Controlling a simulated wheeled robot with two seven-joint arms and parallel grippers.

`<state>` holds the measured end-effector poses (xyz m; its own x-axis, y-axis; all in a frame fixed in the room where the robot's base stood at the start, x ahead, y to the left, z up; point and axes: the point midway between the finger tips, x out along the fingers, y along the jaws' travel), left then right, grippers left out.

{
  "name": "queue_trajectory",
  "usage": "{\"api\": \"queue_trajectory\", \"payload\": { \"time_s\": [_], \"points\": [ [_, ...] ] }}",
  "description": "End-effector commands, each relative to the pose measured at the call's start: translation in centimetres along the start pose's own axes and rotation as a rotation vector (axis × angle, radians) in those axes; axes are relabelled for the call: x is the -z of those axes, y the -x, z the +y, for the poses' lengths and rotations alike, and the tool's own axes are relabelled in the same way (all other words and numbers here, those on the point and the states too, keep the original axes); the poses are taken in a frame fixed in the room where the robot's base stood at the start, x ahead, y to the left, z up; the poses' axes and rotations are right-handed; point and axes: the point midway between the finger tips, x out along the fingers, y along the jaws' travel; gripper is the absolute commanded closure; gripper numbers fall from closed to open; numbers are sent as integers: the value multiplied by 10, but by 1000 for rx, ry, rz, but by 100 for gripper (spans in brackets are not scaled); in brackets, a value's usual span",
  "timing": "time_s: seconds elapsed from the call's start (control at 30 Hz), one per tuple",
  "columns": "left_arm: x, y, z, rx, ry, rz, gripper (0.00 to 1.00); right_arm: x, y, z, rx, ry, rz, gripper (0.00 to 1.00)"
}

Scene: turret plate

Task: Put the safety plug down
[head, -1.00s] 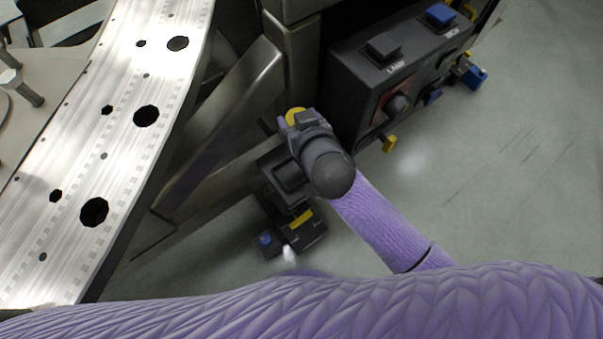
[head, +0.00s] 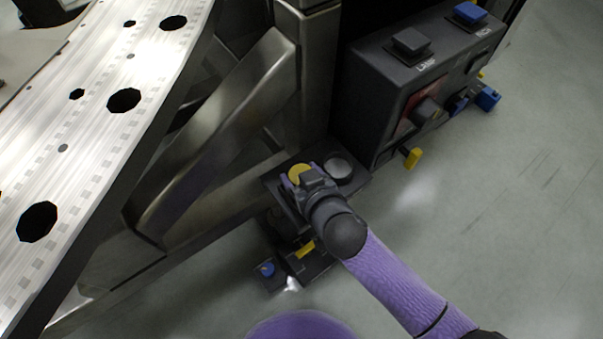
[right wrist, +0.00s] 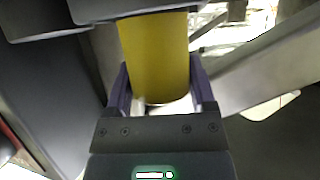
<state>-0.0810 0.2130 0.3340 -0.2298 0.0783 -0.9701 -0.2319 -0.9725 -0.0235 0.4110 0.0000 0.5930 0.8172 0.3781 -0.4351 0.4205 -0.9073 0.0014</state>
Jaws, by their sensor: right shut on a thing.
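The safety plug is a yellow cylinder (right wrist: 155,55). My right gripper (right wrist: 158,88) is shut on it, with one finger on each side. In the head view the plug shows as a yellow round top (head: 298,172) at the tip of my right gripper (head: 307,177). It is over the left part of a dark shelf-like block (head: 357,182) beside the metal frame. I cannot tell whether its lower end touches the block. A grey round disc or recess (head: 340,167) is on the block just right of the plug. My left gripper is not in view.
A dark control box (head: 385,85) with black and blue buttons and a yellow tab (head: 412,157) stands to the right. A metal frame (head: 220,130) and perforated plate (head: 75,125) fill the left. A small dark unit (head: 305,262) sits below. Floor at right is clear.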

Motion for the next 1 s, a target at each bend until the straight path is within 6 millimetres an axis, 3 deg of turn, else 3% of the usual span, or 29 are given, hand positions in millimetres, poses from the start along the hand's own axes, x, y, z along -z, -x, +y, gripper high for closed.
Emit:
{"api": "queue_trajectory", "payload": {
  "time_s": [0.03,0.17,0.43,0.57,0.8,1.0],
  "points": [
    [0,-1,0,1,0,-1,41,-1,0,0,0,0,0,25],
    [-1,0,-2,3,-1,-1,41,-1,0,0,0,0,0,0],
    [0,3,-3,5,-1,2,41,4,3,0,-1,1,1,0],
    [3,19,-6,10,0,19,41,8,28,0,0,-1,1,0],
    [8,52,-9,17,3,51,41,8,91,0,-1,-1,1,0],
    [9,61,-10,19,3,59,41,4,119,0,-2,-1,0,0]
  ]
}}
